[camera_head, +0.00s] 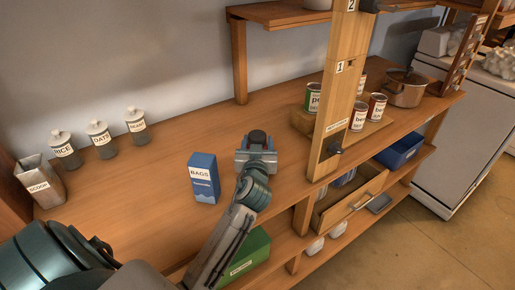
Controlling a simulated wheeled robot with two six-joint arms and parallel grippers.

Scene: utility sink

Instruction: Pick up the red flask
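My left gripper (256,148) reaches over the counter from the near side and is right at the flask. Its fingers seem to lie on either side of the flask. The gripper and wrist hide most of the flask's body, and I cannot tell whether the fingers touch it. My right gripper is not in view.
A blue BAGS box (204,178) stands left of my gripper. Labelled jars (100,137) and a SCOOP container (40,182) stand farther left. A wooden post (341,90) rises to the right, by cans (376,107) and a pot (405,90). The counter behind the flask is clear.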

